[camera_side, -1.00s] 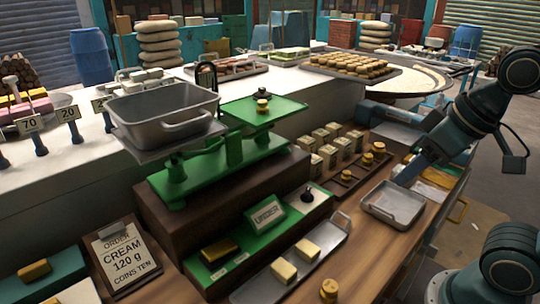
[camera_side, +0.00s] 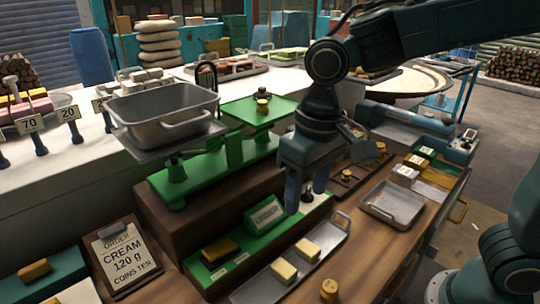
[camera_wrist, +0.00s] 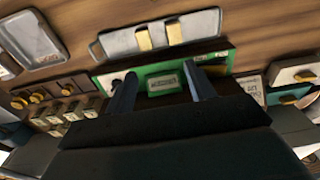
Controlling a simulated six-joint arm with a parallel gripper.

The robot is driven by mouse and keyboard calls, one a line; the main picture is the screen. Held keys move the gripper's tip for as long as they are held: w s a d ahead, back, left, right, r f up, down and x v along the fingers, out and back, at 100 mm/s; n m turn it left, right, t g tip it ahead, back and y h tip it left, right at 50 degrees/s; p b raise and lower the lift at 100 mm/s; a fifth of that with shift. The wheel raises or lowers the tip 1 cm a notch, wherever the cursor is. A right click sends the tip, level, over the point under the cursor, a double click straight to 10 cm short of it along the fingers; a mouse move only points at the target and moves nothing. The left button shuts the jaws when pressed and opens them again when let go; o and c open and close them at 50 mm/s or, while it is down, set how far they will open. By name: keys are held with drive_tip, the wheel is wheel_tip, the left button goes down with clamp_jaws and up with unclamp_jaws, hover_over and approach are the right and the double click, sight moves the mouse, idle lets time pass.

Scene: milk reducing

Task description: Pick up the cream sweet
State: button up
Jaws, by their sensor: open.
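Two pale cream-yellow sweet blocks lie apart on a long metal tray (camera_side: 338,232): one block (camera_side: 307,250) farther back, the other (camera_side: 284,271) nearer the front. Both also show on the tray in the wrist view, at left (camera_wrist: 144,38) and right (camera_wrist: 175,33). Which one the task means I cannot tell. My gripper (camera_side: 306,196) points down with open, empty jaws over the right end of the green board, behind the tray. In the wrist view its two fingers (camera_wrist: 163,92) stand apart, with the sweets beyond them.
The green board (camera_side: 205,278) carries a yellow block (camera_side: 220,248) and a sign (camera_side: 265,213). A green balance (camera_side: 235,150) with a grey pan (camera_side: 165,110) stands behind. An order card (camera_side: 124,258) reads cream 120 g. An empty metal tray (camera_side: 392,203) sits right; brass weights (camera_side: 329,290) stand nearby.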

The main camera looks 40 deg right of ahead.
drive_tip(key=shift+g, duration=0.4)
drive_tip(key=a, duration=0.1)
drive_tip(key=a+f, duration=0.2)
drive_tip(key=shift+w+a, duration=0.35)
drive_tip(key=shift+w, duration=0.05)
hover_over(284, 267)
drive_tip(key=shift+d+f, duration=0.1)
drive_tip(key=shift+f, duration=4.15)
drive_tip(key=shift+f, duration=2.6)
